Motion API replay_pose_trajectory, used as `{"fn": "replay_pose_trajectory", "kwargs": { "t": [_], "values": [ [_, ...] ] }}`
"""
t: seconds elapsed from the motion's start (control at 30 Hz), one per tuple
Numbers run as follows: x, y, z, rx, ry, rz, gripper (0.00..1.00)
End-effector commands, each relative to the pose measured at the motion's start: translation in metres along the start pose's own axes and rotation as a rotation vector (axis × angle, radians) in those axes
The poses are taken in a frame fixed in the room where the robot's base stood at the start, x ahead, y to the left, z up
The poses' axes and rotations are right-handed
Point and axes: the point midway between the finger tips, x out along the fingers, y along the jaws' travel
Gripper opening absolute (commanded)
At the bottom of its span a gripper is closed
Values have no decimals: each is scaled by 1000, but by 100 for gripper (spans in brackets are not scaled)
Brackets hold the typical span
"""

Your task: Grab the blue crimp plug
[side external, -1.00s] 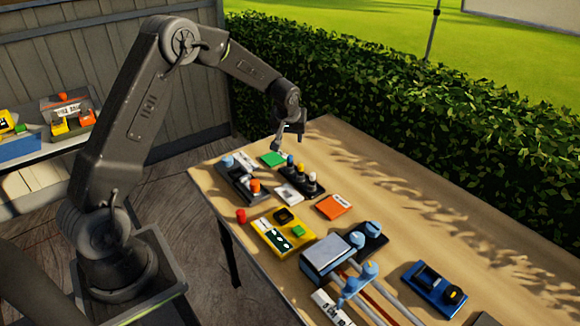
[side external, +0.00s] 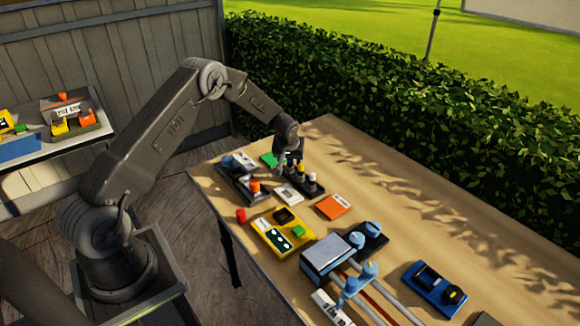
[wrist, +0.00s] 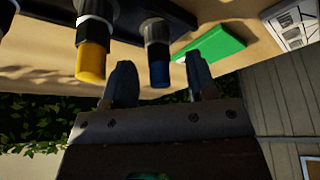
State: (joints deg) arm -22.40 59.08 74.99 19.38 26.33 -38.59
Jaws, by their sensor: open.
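The blue crimp plug (wrist: 159,74) stands in a black holder (wrist: 165,12) and shows in the wrist view, just right of a yellow-tipped plug (wrist: 91,62). My gripper (wrist: 161,66) is open, with one finger on each side of the blue plug in that picture. The left finger lies between the blue and yellow plugs. I cannot tell whether the fingers touch the blue plug. In the side view my gripper (side external: 284,165) is low at the holder's far end and hides the blue plug there.
A green card (wrist: 215,42) lies close beside the holder. An orange card (side external: 334,206), a yellow box (side external: 283,234) and a black tray with an orange knob (side external: 254,185) are nearby. The table's far right strip (side external: 430,210) is clear.

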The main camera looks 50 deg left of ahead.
Motion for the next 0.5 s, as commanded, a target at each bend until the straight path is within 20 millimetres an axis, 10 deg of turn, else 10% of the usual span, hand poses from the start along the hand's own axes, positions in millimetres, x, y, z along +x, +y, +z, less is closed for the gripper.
{"fn": "replay_pose_trajectory", "kwargs": {
  "t": [0.5],
  "values": [
    [12,0,0,1,0,0,38]
  ]
}}
